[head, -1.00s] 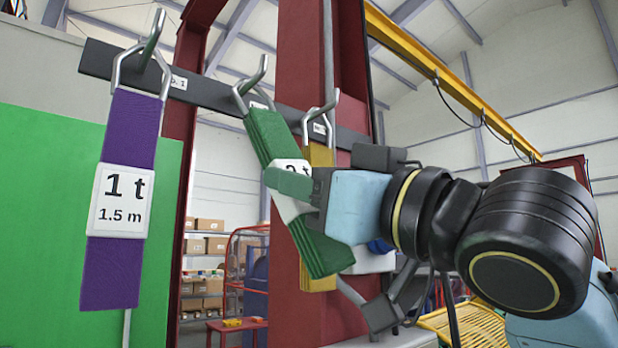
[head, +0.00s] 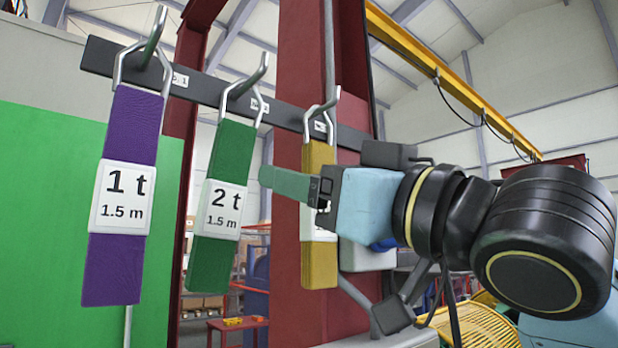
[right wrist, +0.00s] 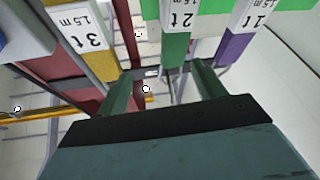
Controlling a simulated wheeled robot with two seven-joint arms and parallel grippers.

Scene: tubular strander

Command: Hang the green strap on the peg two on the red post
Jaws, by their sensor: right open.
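The green strap (head: 228,158), labelled 2 t, hangs straight down by its wire loop from the middle peg (head: 247,82) on the dark bar of the red post (head: 300,70). It also shows in the right wrist view (right wrist: 176,50). My right gripper (head: 290,186) comes in from the right and is open. Its fingers are beside the green strap, apart from it, in front of the yellow strap. In the right wrist view its two fingers (right wrist: 163,90) are spread with nothing between them. My left gripper is not in view.
A purple strap (head: 120,190), labelled 1 t, hangs on the left peg. A yellow strap (head: 319,265) hangs on the right peg, partly behind my right gripper. A green panel (head: 45,220) stands at the left. A red table (head: 238,324) stands behind, below.

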